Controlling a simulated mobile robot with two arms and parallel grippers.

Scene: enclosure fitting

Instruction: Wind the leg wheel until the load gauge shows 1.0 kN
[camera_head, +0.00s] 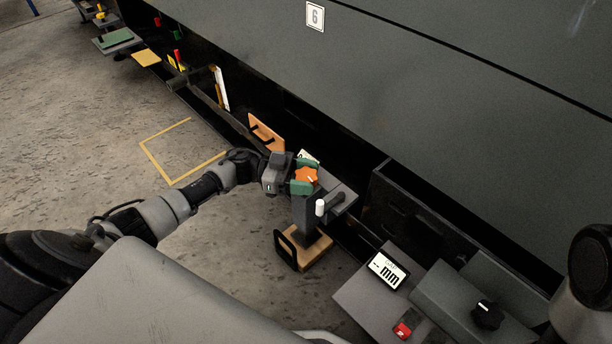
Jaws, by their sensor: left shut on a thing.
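An orange star-shaped wheel (307,176) with a white mark sits at the top of a grey leg (305,212) that stands on a wooden block. My left gripper (304,178) reaches in from the left, and its green fingers are shut on the orange wheel. A small pale dial or label (308,157) shows just behind the gripper, partly hidden. I cannot read a load value on it. My right gripper is not in view.
A white-tipped lever (320,207) stands right beside the leg. A display reading "-- mm" (388,270), a red switch (402,330) and a black knob (487,314) are at the lower right. The dark enclosure (420,90) rises behind. Floor at left is clear, with a yellow outline (165,173).

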